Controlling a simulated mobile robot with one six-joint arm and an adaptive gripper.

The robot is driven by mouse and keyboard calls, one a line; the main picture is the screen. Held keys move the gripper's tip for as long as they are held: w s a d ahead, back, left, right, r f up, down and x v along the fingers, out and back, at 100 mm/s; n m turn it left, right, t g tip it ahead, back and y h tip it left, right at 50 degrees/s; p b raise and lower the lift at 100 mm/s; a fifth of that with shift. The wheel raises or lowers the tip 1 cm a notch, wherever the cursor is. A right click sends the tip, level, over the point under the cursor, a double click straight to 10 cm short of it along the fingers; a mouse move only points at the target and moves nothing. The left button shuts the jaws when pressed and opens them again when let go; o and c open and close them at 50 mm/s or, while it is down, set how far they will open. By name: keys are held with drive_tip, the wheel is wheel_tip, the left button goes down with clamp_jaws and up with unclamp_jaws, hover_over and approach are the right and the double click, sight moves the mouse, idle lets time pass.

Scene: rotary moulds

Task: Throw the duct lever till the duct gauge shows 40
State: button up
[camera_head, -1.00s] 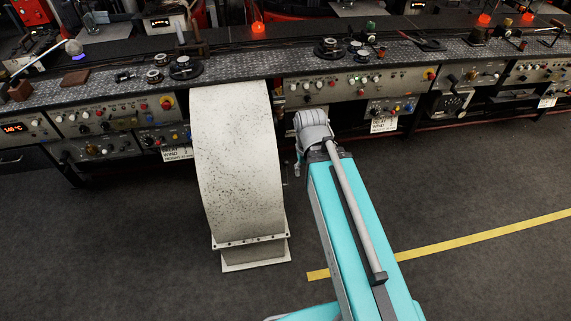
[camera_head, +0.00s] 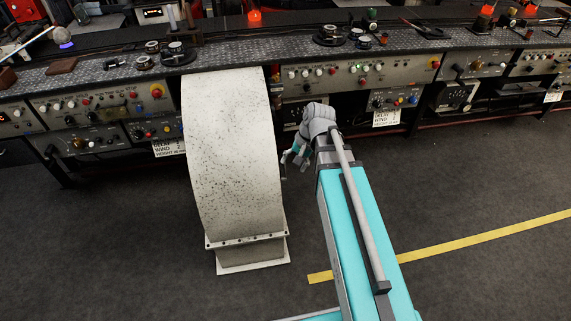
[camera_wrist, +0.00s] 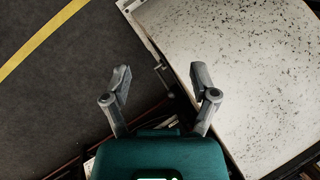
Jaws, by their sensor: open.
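The duct (camera_head: 232,150) is a broad, curved, white sheet-metal body with dark speckles, running from the bench down to a flanged foot. In the wrist view its speckled wall (camera_wrist: 250,70) fills the right side. A small dark fitting (camera_wrist: 161,76) sticks out at the duct's edge, between my fingertips in the picture. It may be the duct lever; I cannot tell for sure. My gripper (camera_head: 291,157) is beside the duct's right side, open and apparently empty. Both spread fingers show in the wrist view (camera_wrist: 160,77). I cannot make out the duct gauge.
A long bench with a textured top (camera_head: 105,72) and control panels (camera_head: 350,75) runs across behind the duct. Paper signs (camera_head: 387,118) hang below the panels. The dark floor (camera_head: 480,185) is clear at right, crossed by a yellow line (camera_head: 450,243).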

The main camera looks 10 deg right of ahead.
drive_tip(key=w+f+m+y+b, duration=0.3)
drive_tip(key=w+f+m+b, duration=0.15)
drive_tip(key=f+b, duration=0.3)
drive_tip(key=m+t+y+b, duration=0.5)
drive_tip(key=m+y+b, duration=0.55)
drive_tip(key=b, duration=1.85)
approach(285, 166)
wheel_tip(285, 166, up, 4)
drive_tip(key=d, duration=0.2)
drive_tip(key=shift+w+d+r+m+t+b, duration=0.1)
drive_tip(key=shift+w+d+m+t+b, duration=0.05)
drive_tip(key=shift+w+d+m+b, duration=0.15)
drive_tip(key=shift+w+d+r+m+t+b, duration=0.1)
drive_tip(key=shift+d+m+t+b, duration=0.05)
drive_tip(key=shift+d+m, duration=0.3)
drive_tip(key=shift+a, duration=0.1)
drive_tip(key=x, duration=1.3)
drive_tip(key=shift+w+a+f, duration=0.2)
drive_tip(key=shift+a, duration=0.05)
drive_tip(key=shift+c, duration=0.3)
clamp_jaws()
